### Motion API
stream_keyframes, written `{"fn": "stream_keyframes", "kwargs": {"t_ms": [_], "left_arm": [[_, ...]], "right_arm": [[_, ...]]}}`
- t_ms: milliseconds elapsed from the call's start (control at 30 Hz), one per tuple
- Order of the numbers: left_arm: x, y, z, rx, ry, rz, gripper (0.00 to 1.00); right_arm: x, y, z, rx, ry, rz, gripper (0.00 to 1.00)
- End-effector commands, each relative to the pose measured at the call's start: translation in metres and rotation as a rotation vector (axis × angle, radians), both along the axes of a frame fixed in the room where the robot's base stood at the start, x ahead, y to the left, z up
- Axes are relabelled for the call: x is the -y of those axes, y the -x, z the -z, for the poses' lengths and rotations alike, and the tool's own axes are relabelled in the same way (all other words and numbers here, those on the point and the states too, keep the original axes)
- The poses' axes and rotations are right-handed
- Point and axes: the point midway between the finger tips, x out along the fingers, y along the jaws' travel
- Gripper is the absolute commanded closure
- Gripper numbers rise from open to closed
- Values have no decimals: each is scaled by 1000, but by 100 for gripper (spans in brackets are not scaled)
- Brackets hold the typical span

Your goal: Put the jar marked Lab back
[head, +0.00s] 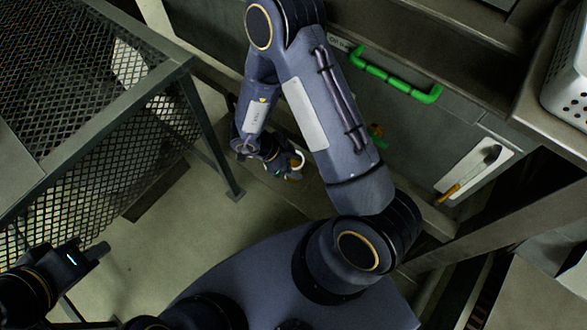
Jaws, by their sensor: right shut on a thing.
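My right gripper (283,165) hangs low in the middle of the head view, beyond my forearm, and is shut on a small, partly hidden thing with a white curved edge (298,160). Small orange and green spots show beside it. I cannot tell whether it is the jar, and no Lab mark is readable. My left gripper (94,251) is at the lower left, above the floor, with nothing visible in it. I cannot tell how far its fingers are apart.
A mesh-sided metal frame (160,82) stands at the left. A green handle (395,77) is on the grey panel at the right. A white plate with a brush-like tool (474,170) is further right. A white perforated basket (568,82) sits at the right edge. Floor (215,215) shows bare in the middle.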

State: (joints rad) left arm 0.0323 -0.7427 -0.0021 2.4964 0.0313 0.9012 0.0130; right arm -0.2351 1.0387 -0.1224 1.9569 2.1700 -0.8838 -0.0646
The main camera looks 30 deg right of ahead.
Motion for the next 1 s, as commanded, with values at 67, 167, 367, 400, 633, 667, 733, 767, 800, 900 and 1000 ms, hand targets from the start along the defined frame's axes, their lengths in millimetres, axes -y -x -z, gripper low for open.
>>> {"fn": "stream_keyframes", "kwargs": {"t_ms": [67,167,367,400,633,667,733,767,800,900,1000], "left_arm": [[0,0,10,0,0,0,100],[0,0,15,0,0,0,100],[0,0,13,0,0,0,100],[0,0,13,0,0,0,100],[0,0,14,0,0,0,100],[0,0,14,0,0,0,100],[0,0,14,0,0,0,100],[0,0,14,0,0,0,100],[0,0,14,0,0,0,100],[0,0,14,0,0,0,100],[0,0,14,0,0,0,100]], "right_arm": [[0,0,18,-2,0,-1,77],[0,0,31,-1,2,-1,77],[0,0,31,0,-1,0,77],[0,0,31,0,-1,0,77],[0,0,34,0,-1,0,40],[0,0,34,0,-1,0,36],[0,0,34,0,-1,0,28],[0,0,34,0,-1,0,28],[0,0,34,0,-1,0,28],[0,0,34,0,-1,0,28],[0,0,33,0,-1,0,28]]}}
